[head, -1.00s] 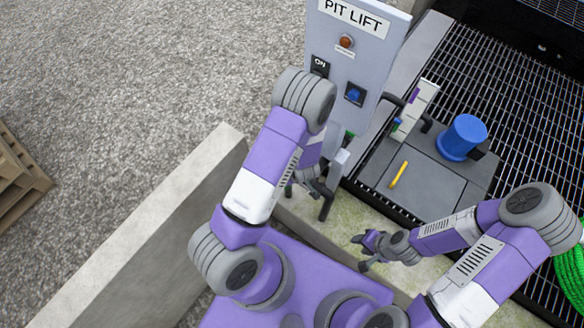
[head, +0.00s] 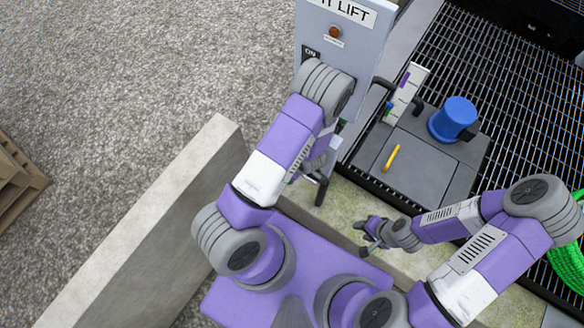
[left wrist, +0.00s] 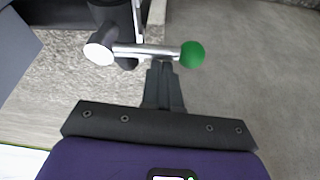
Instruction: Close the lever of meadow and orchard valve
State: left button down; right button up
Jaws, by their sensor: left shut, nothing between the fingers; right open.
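In the left wrist view, a valve lever shows as a silver rod (left wrist: 148,50) with a green ball (left wrist: 192,54) at its right end. The rod comes from a dark pipe body (left wrist: 112,16) with a white round cap (left wrist: 100,52). My left gripper (left wrist: 165,68) is shut and empty, its tips just below the rod near the ball; I cannot tell if they touch. In the head view, my left arm hides most of this valve. My right gripper (head: 368,234) is open and empty over the concrete edge. I cannot tell which valve is meadow or orchard.
A grey PIT LIFT panel (head: 365,62) stands just beyond my left arm. A dark plate (head: 425,165) with a yellow handle (head: 392,158) and blue cylinder (head: 454,118) lies right of it, beside metal grating (head: 500,75). A concrete wall (head: 150,235) stands left.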

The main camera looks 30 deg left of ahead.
dwell(0.3)
pick_arm(q)
jog(key=a, duration=0.4)
jog(key=p+v, duration=0.4)
jog(key=v, duration=0.6)
jog(key=shift+w+r+p, duration=0.35)
jog(key=shift+r+p, duration=0.05)
jog(key=s+d+f+m+h, duration=0.3)
jog(key=s+d+m+h, duration=0.5)
jog(key=d+m, duration=0.45)
notch_tip(320, 180, down, 10)
jog(key=b, duration=1)
jog(key=shift+a+f+b, duration=0.25)
jog(key=shift+a+b, duration=0.1)
jog(key=shift+b, duration=0.05)
